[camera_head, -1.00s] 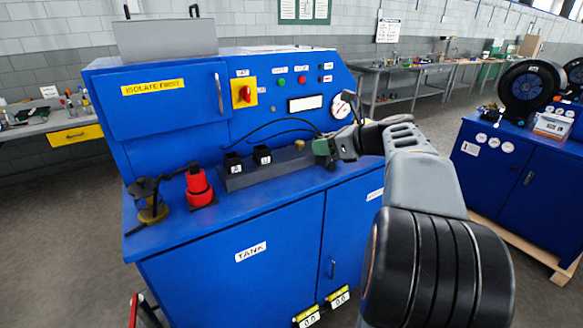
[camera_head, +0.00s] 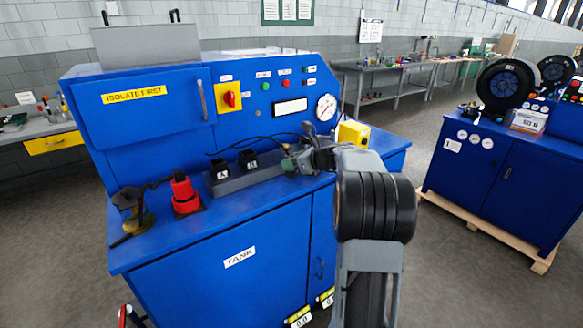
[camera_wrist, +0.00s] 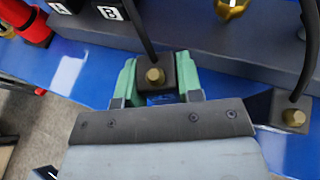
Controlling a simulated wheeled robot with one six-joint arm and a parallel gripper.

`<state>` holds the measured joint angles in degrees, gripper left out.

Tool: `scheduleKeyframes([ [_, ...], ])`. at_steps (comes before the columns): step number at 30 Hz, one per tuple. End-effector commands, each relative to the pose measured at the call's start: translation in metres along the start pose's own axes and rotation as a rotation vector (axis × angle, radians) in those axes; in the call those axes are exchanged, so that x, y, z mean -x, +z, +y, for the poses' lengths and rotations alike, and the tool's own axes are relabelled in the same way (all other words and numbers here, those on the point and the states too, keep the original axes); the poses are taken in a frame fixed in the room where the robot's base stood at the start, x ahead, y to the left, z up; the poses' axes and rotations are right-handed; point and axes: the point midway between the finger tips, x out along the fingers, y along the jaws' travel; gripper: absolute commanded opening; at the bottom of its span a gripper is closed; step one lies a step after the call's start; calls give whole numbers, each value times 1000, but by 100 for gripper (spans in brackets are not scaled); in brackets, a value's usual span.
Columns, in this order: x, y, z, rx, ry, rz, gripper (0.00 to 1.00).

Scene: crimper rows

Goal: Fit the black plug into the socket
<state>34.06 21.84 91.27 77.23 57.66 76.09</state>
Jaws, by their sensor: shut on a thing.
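My gripper (camera_wrist: 154,88) has green fingertips, shut on both sides of a black plug (camera_wrist: 166,66) with a brass end. A black cable runs up from this plug in the wrist view. The plug is just in front of a dark grey block (camera_wrist: 200,42); whether they touch I cannot tell. The block carries black boxes labelled A (camera_head: 224,173) and B (camera_head: 249,161), and a brass fitting (camera_wrist: 230,8). I cannot tell which of these is the socket. In the head view my gripper (camera_head: 289,163) is at the block's right end and hides the plug.
A second black plug (camera_wrist: 291,110) with a brass end and cable lies right of my gripper. A yellow box (camera_head: 352,133) stands behind my arm.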

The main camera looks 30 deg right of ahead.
Motion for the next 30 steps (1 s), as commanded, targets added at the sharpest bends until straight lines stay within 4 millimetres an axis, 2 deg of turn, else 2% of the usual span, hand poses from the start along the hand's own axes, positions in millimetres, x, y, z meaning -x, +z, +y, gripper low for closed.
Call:
scheduleKeyframes([
  [5, -6, -15, 0, 0, -1, -1, 9],
  [19, -8, -21, 0, 0, -1, 0, 9],
  [20, -8, -20, 0, 0, -1, 0, 37],
  [27, -8, -20, 0, 0, -1, 0, 59],
  [30, -8, -20, 0, 0, -1, 0, 59],
])
